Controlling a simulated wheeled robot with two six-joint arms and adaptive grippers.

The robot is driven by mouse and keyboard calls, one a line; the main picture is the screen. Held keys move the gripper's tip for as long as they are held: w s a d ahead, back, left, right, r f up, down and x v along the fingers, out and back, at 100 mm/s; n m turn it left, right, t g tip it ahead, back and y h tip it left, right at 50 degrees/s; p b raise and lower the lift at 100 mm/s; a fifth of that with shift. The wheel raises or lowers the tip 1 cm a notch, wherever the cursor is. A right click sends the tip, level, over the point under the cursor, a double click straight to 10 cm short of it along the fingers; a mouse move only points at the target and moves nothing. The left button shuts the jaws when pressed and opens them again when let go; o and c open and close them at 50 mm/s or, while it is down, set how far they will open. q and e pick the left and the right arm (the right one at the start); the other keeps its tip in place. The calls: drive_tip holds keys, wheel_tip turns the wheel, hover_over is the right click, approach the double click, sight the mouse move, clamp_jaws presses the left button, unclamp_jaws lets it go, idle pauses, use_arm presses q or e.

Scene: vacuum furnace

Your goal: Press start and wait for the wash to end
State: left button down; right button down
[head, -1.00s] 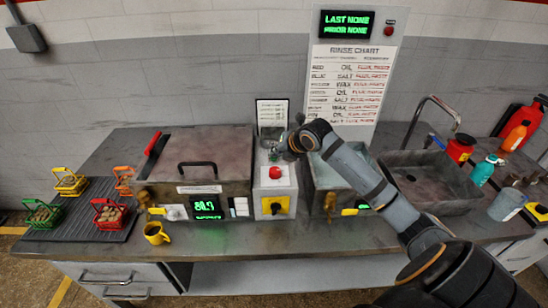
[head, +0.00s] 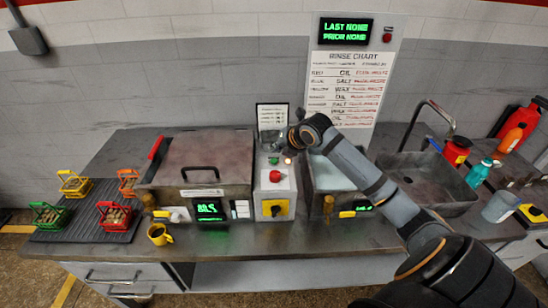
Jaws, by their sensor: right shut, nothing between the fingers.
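A control post (head: 265,204) stands between two metal tanks. It carries a red mushroom button (head: 276,177), a yellow switch plate (head: 275,207), a small green button (head: 273,160) and a small glowing orange lamp (head: 288,161) near its top. My right gripper (head: 280,143) is shut and empty, above and behind the top of the post. Its fingertips are small and dim, and I cannot tell whether they touch anything. The left tank (head: 205,160) has its lid down and a lit green display (head: 209,208) whose digits I cannot read surely. My left gripper is out of view.
Several coloured wire baskets (head: 114,214) stand on a dark ribbed mat (head: 88,228) at left. A sink (head: 440,190) and bottles (head: 456,150) stand at right. A rinse chart (head: 345,85) hangs behind.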

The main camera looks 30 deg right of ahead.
sight(276, 162)
drive_tip(key=shift+r+p, duration=1.05)
drive_tip(key=shift+r, duration=0.55)
drive_tip(key=shift+f, duration=0.1)
